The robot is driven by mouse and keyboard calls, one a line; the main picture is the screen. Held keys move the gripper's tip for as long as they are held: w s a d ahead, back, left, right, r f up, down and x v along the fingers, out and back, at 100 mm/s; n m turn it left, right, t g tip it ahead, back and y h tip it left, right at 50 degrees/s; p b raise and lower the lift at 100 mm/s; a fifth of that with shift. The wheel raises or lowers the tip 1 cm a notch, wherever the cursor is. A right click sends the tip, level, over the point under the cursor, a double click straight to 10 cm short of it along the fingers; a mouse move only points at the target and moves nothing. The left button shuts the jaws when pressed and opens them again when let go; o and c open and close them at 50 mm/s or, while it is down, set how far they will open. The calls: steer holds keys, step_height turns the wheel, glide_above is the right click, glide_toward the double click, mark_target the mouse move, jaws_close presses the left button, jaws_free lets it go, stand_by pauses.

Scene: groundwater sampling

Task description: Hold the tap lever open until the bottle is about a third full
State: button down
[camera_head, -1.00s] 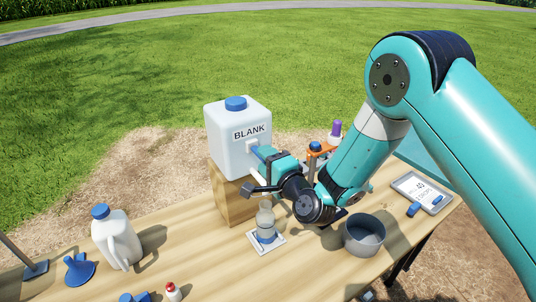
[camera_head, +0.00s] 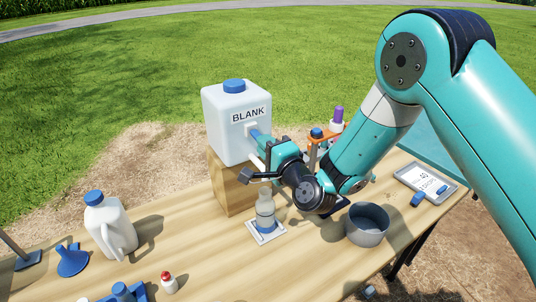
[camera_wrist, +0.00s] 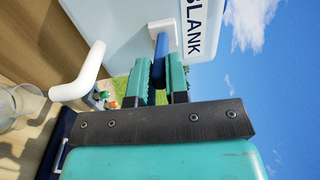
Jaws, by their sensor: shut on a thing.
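The white container marked BLANK (camera_head: 222,108) stands on a wooden block with its tap facing the front. My gripper (camera_head: 264,143) is at the tap, and in the wrist view its teal fingers (camera_wrist: 160,77) are shut on the blue tap lever (camera_wrist: 162,46). The tap's white spout (camera_wrist: 82,78) shows at left in the wrist view. The clear bottle (camera_head: 265,207) stands upright beneath the tap, and part of it shows at the left edge of the wrist view (camera_wrist: 22,104). Its liquid level is too unclear to tell.
The bottle stands on a small white pad (camera_head: 281,233). A grey pot (camera_head: 367,238) and a tablet (camera_head: 436,193) are to the right. A white jug (camera_head: 105,228), a blue funnel (camera_head: 72,261) and a red-capped vial (camera_head: 169,285) are to the left. The table between jug and bottle is clear.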

steer(key=c, duration=1.7)
jaws_free()
steer(key=shift+w+a+f+t+y+b, duration=0.2)
steer(key=shift+f+b, duration=0.3)
steer(key=shift+b, duration=1.1)
steer(key=shift+s+d+f+t+y+b, duration=0.1)
steer(key=shift+f+t+b, duration=0.3)
steer(key=shift+b, duration=1.25)
steer(key=shift+w+a+f+t+y+b, duration=0.15)
steer(key=shift+f+b, duration=0.45)
steer(key=shift+b, duration=1)
steer(key=shift+c, duration=0.2)
steer(key=shift+d+r, duration=0.1)
steer(key=shift+r, duration=0.05)
stand_by(0.7)
